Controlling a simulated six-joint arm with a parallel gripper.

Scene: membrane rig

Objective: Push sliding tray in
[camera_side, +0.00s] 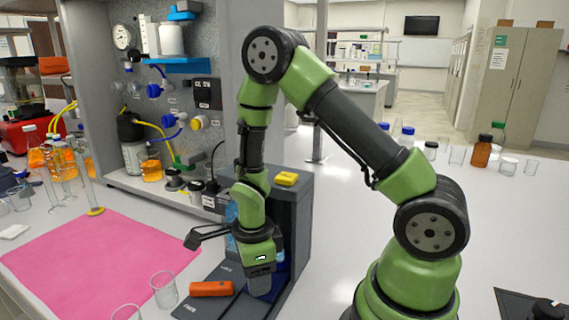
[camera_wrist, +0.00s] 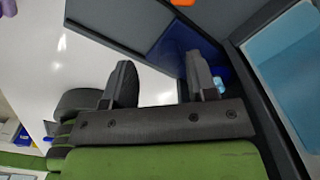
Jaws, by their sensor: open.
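A dark grey rig (camera_side: 297,215) stands upright on the white bench in the side view. A low dark tray (camera_side: 238,307) with pale lettering extends from its foot toward the front left. My gripper (camera_side: 259,284) points down at the front of the rig, low over the tray, and hides part of both. Whether it touches the tray cannot be told. In the wrist view its two dark fingers (camera_wrist: 162,82) stand apart with nothing clearly between them. A dark grey and blue surface (camera_wrist: 185,45) lies just beyond the right finger.
An orange block (camera_side: 211,288) lies on the dark base left of my gripper. A yellow block (camera_side: 286,179) sits on top of the rig. A pink mat (camera_side: 90,262) and glass beakers (camera_side: 164,290) are to the left. The bench right of the rig is mostly clear.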

